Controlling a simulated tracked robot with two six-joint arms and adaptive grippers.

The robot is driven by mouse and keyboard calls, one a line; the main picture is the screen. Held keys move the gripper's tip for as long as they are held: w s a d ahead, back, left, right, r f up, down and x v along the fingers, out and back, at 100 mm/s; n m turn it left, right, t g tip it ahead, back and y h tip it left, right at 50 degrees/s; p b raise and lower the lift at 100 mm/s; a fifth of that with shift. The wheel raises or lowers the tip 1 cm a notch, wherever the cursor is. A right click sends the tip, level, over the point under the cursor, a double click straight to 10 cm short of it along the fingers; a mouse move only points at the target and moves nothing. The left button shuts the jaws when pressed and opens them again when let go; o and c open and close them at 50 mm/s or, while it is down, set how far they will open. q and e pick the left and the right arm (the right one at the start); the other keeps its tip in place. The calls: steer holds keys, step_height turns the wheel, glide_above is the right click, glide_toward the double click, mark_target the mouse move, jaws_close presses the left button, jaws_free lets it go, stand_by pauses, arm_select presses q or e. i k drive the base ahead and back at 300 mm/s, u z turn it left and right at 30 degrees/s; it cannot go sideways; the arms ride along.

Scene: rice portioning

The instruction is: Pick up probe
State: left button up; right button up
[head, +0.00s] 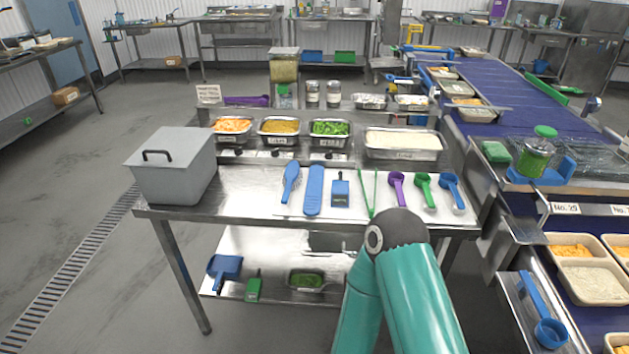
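What appears to be the probe (340,192) is a small blue block with a pale label and a thin stem pointing to the back. It lies on the white mat (328,210) on the steel table, between a long flat blue tool (314,190) and green tongs (368,194). One of my teal arms rises from the bottom of the head view, with its dark joint in front of the table's front edge. Neither gripper shows in the head view. Nothing covers the blue block.
A blue brush-like tool (291,180) and purple (397,187), green (425,188) and blue (452,189) scoops share the mat. A grey lidded box (173,165) stands at the table's left. Food pans, including a rice-like one (403,155), line the back. A conveyor (500,85) runs at right.

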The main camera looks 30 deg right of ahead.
mark_target(340, 187)
steer(key=z, duration=0.15)
steer(key=i, duration=0.75)
steer(key=z, duration=0.6)
